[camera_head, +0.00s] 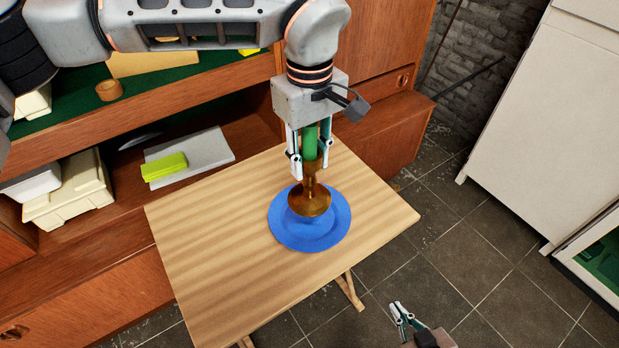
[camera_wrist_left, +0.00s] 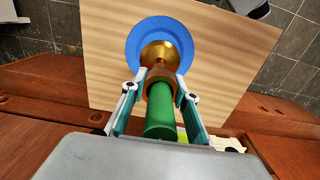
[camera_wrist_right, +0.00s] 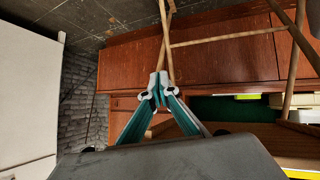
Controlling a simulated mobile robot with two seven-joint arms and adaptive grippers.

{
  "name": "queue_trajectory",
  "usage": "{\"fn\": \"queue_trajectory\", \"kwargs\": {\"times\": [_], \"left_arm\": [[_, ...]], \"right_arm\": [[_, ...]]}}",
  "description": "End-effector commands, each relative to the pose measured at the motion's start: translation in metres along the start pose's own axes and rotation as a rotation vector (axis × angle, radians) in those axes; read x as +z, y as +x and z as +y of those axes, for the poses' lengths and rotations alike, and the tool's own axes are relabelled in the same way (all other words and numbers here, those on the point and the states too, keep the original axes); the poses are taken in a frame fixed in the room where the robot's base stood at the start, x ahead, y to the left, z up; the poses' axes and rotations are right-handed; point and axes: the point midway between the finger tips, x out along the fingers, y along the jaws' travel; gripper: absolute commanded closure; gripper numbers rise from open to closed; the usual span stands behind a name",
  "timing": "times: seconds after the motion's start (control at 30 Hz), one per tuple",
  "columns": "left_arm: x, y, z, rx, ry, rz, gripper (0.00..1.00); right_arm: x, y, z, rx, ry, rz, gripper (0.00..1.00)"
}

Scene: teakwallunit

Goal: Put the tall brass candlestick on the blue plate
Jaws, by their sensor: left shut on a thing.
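The brass candlestick (camera_head: 310,203), with a green candle (camera_head: 310,142) in its top, stands upright over the blue plate (camera_head: 325,236). Its round base appears over the plate's middle; I cannot tell whether it touches. My left gripper (camera_head: 310,170) points down and is shut on the candlestick's upper part. The left wrist view also shows the brass base (camera_wrist_left: 160,54) in front of the blue plate (camera_wrist_left: 137,38). My right gripper (camera_head: 401,316) is empty, low beside the table, with its fingertips together in the right wrist view (camera_wrist_right: 158,88).
The plate lies on a light wooden table (camera_head: 205,255) with free room around it. A teak wall unit (camera_head: 205,92) stands behind, holding a yellow-green block (camera_head: 164,167), a grey slab (camera_head: 208,148) and a cream box (camera_head: 72,195). A white cabinet (camera_head: 540,110) stands at right.

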Motion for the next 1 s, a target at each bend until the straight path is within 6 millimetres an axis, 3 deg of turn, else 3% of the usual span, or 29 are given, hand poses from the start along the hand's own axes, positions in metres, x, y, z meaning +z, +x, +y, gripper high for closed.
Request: {"fn": "queue_trajectory", "kwargs": {"times": [0.27, 0.53, 0.93, 0.97, 1.0], "left_arm": [[0.000, 0.019, 0.000, 0.002, 0.000, 0.001, 1.00], [0.000, 0.055, 0.000, 0.000, 0.000, -0.002, 1.00], [0.000, 0.059, 0.001, 0.002, 0.000, 0.001, 1.00], [0.000, 0.059, 0.000, 0.001, 0.000, 0.001, 0.63], [0.000, 0.059, 0.000, 0.001, 0.000, 0.001, 0.54]], "right_arm": [[-0.005, 0.002, 0.003, 0.006, -0.003, 0.011, 1.00], [0.000, 0.003, 0.002, 0.005, -0.004, 0.005, 1.00], [0.000, 0.003, 0.003, 0.006, -0.005, 0.004, 1.00], [0.000, 0.003, 0.003, 0.006, -0.005, 0.004, 1.00], [0.000, 0.003, 0.003, 0.006, -0.005, 0.004, 1.00]]}}
